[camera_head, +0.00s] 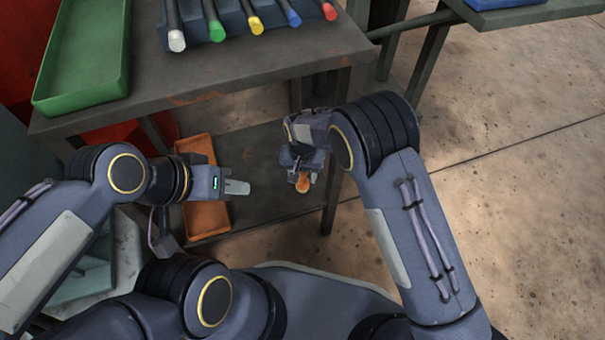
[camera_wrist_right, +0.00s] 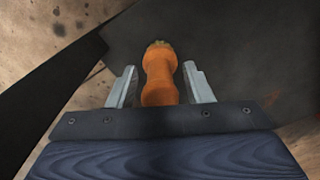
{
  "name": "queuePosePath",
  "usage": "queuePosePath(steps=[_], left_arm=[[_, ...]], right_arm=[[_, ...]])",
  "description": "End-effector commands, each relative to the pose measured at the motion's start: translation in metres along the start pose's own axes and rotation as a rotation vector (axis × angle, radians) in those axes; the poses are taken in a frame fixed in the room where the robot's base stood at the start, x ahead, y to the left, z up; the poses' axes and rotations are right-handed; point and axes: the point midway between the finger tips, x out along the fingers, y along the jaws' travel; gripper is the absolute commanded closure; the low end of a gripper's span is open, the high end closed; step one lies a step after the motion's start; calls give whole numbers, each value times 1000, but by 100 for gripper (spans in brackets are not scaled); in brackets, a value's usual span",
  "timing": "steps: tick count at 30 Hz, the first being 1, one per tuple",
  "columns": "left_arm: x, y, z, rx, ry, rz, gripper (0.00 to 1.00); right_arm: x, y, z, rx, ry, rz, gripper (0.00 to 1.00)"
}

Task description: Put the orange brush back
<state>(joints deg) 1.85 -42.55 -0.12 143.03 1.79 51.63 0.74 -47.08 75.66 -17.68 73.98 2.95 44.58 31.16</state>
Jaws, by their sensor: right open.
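The orange brush (camera_wrist_right: 160,76) stands out between the two fingers of my right gripper (camera_wrist_right: 160,88) in the right wrist view, with a visible gap at each finger. In the head view the brush (camera_head: 303,184) shows as a small orange piece just below my right gripper (camera_head: 301,178), over the lower shelf. My right gripper is open around it. My left gripper (camera_head: 238,187) is at the left, beside an orange tray; its fingers overlap in the view, so its opening is unclear.
The orange tray (camera_head: 197,150) lies on the lower shelf (camera_head: 262,150). Above it, the upper table (camera_head: 270,62) holds a green tray (camera_head: 85,50) and a dark rack with several colour-tipped tools (camera_head: 215,30). A table leg (camera_head: 331,195) stands close right of my right gripper. Bare floor lies right.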

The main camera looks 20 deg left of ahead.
Motion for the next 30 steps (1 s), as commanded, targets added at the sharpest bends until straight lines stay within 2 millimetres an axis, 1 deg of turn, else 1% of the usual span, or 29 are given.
queuePosePath(steps=[5, 8, 12, 16, 19, 30], left_arm=[[-6, 3, -3, 0, 0, 0, 64], [-11, 5, -6, 0, 0, 0, 64], [-20, 9, -10, 0, 0, 0, 64], [-25, 11, -13, 0, 0, 0, 64], [-26, 12, -13, 0, 0, 0, 64], [-25, 12, -13, 0, 0, 0, 64]], right_arm=[[-14, 0, 0, 0, 1, -1, 54], [-29, 0, 0, 0, 1, -1, 54], [-54, 0, 0, -1, 2, -1, 54], [-72, 0, 0, -1, 2, -1, 54], [-76, 0, 0, 0, -1, 0, 54], [-76, 0, 0, 0, 0, 0, 54]])
